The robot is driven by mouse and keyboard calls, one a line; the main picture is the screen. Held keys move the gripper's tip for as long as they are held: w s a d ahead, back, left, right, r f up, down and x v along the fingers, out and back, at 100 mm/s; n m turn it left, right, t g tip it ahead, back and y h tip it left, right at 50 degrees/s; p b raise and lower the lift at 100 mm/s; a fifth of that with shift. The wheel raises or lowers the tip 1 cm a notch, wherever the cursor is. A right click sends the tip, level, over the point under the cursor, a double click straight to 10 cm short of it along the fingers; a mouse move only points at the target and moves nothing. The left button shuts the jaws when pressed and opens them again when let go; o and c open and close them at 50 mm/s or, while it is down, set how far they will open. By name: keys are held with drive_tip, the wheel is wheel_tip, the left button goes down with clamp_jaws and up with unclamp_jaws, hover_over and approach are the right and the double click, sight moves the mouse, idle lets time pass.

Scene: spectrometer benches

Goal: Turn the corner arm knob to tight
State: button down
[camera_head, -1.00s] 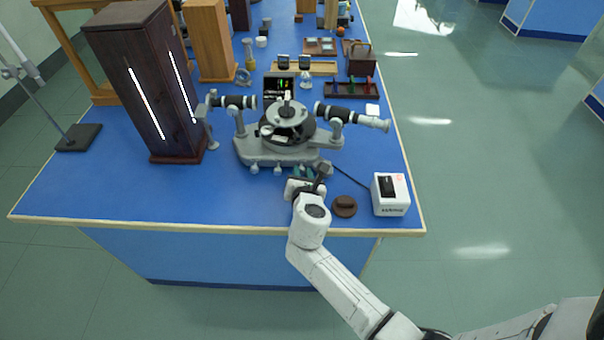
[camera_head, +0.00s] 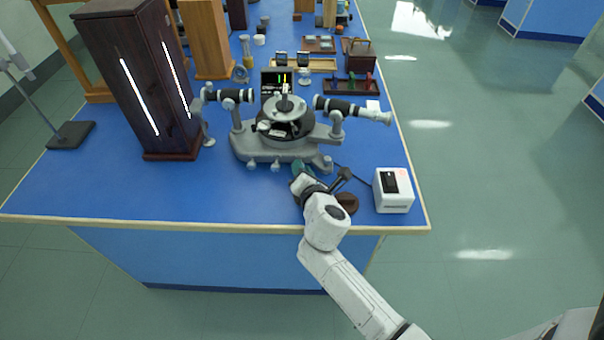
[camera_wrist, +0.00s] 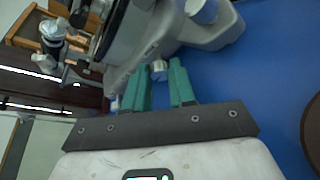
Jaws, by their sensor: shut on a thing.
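The grey spectrometer (camera_head: 285,152) stands on the blue bench in the head view, its telescope tubes out to both sides. Small pale knobs show along its front foot, such as one knob (camera_head: 275,167). In the head view my wrist hides this knob. I cannot tell how tight it is.
A white box (camera_head: 393,190) stands right of my wrist, with a cable behind. A brown round piece (camera_head: 348,202) is partly hidden by my wrist. A tall dark wooden cabinet (camera_head: 140,85) stands left. The bench's front edge (camera_head: 200,226) is close; blue surface at front left is clear.

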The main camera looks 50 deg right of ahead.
idle(0.4)
drive_tip(key=c, duration=0.9)
unclamp_jaws()
drive_tip(key=shift+c, duration=0.2)
drive_tip(key=shift+s+a, duration=0.1)
drive_tip(key=shift+s, duration=0.05)
drive_tip(key=v, duration=1)
drive_tip(key=shift+s+a+b, duration=0.15)
drive_tip(key=shift+s+b, duration=0.1)
drive_tip(key=shift+b, duration=0.15)
